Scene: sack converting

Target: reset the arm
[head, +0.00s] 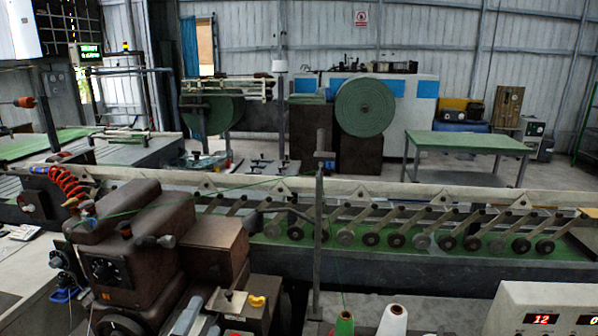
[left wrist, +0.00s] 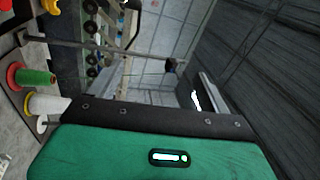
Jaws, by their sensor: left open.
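My left gripper (left wrist: 158,108) shows in the left wrist view as a green body with a black screwed bar across the bottom. A grey, bright-faced piece stands up from the bar right of centre; it looks like a finger. Nothing is seen held, and the jaws look open. I cannot make out either gripper clearly in the head view. My right gripper is not in view.
A brown sewing machine head (head: 140,245) fills the lower left. A green spool (head: 344,325) and a white spool (head: 392,321) stand by a thin post (head: 318,230). A roller conveyor (head: 440,238) crosses behind. A display box (head: 545,308) is at lower right.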

